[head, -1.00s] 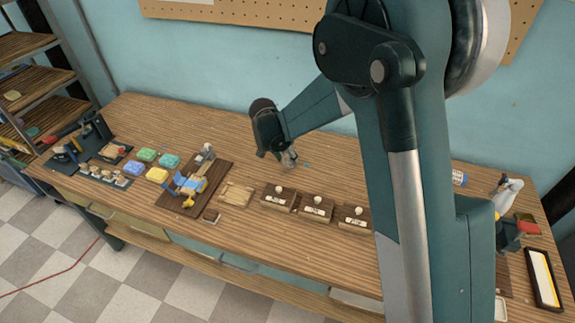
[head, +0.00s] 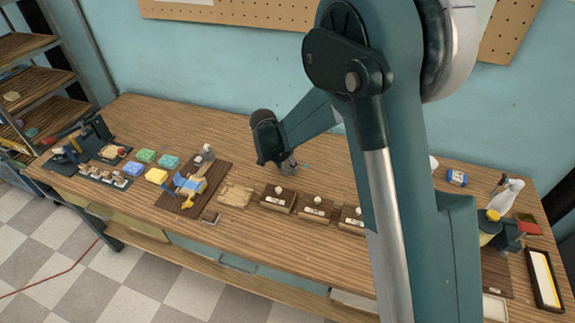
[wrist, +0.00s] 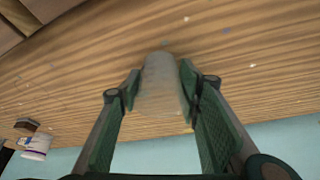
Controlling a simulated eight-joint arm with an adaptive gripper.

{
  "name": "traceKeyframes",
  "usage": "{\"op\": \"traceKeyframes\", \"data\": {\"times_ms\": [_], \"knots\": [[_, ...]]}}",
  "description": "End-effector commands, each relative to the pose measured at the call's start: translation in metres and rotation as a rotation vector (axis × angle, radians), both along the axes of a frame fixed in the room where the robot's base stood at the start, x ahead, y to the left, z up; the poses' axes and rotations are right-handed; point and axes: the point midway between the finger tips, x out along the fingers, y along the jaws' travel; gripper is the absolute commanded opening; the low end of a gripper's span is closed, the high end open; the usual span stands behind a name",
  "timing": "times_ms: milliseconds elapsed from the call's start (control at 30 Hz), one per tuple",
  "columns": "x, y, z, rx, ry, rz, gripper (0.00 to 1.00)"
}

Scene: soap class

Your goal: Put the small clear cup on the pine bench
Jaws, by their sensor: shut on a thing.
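My gripper (wrist: 160,88) is shut on the small clear cup (wrist: 161,84), which shows as a translucent, pale body between the two green finger pads in the wrist view. In the head view my gripper (head: 284,168) is low over the pine bench (head: 330,180), behind the row of dark wooden blocks. The cup is too small there to make out clearly. I cannot tell whether the cup's base touches the bench top.
Several dark wooden blocks with white knobs (head: 277,198) stand in front of my gripper. A pale wooden board (head: 236,195) lies left of them. Coloured soap bars (head: 157,175) lie further left. A spray bottle (head: 508,196) stands at the right. Bench behind the blocks is mostly clear.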

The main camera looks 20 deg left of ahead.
Motion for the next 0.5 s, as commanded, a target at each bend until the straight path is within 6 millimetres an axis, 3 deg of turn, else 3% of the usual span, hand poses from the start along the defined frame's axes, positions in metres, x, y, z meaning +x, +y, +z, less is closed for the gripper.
{"op": "traceKeyframes", "data": {"times_ms": [233, 267, 367, 500], "knots": [[0.0000, 0.0000, -0.0041, 0.000, 0.000, 0.000, 0.28], [-0.0001, 0.0000, -0.0037, 0.000, 0.000, 0.000, 0.37], [0.0000, 0.0000, -0.0032, 0.000, 0.000, 0.000, 0.49], [0.0000, 0.0000, -0.0031, 0.000, 0.000, 0.000, 0.49]]}}
